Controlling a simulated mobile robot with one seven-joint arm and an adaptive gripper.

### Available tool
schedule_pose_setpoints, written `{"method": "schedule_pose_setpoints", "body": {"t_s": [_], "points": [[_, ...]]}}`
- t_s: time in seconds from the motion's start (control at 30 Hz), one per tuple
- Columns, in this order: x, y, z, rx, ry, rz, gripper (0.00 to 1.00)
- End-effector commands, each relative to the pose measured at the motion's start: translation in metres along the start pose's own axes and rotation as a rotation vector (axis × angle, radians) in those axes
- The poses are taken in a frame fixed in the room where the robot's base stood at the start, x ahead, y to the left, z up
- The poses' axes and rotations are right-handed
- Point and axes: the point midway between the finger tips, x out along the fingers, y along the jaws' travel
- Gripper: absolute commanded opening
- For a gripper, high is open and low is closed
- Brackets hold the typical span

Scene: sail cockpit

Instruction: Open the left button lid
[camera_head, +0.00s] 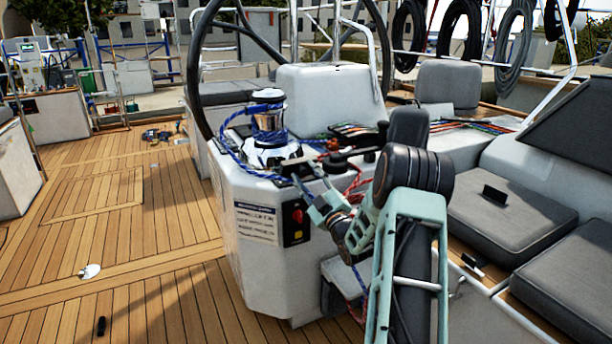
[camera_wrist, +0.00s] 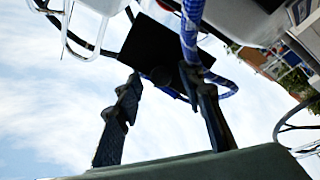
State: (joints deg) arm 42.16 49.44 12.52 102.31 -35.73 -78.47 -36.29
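A dark square plate (camera_wrist: 158,50) that looks like the left button lid hangs raised and tilted in the wrist view, with a small round knob-like shape near its lower edge. In the head view it appears as a small dark flap (camera_head: 298,163) on the console top, beside the winch. My gripper (camera_wrist: 160,78) has its two fingers spread apart, with the plate beyond and between the tips; whether they touch it I cannot tell. In the head view my gripper (camera_head: 303,182) is at the console's front top edge. A round dark button-like cap (camera_head: 336,161) sits just right of the flap.
A winch (camera_head: 268,122) with blue rope (camera_head: 232,150) stands close left of my gripper. The steering wheel (camera_head: 194,70) rises behind. Coloured ropes (camera_head: 360,133) lie on the console. A red switch panel (camera_head: 296,222) is below. Open teak deck (camera_head: 110,250) lies left; grey cushions (camera_head: 500,215) are right.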

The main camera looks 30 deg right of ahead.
Motion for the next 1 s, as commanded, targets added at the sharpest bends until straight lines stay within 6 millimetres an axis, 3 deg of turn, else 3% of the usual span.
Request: {"method": "schedule_pose_setpoints", "body": {"t_s": [0.27, 0.7, 1.0], "points": [[-0.011, -0.001, 0.001, 0.000, -0.002, -0.001, 0.36], [-0.098, 0.000, 0.001, 0.000, -0.004, -0.001, 0.36], [-0.120, 0.000, 0.000, 0.000, -0.001, 0.000, 0.36]]}}
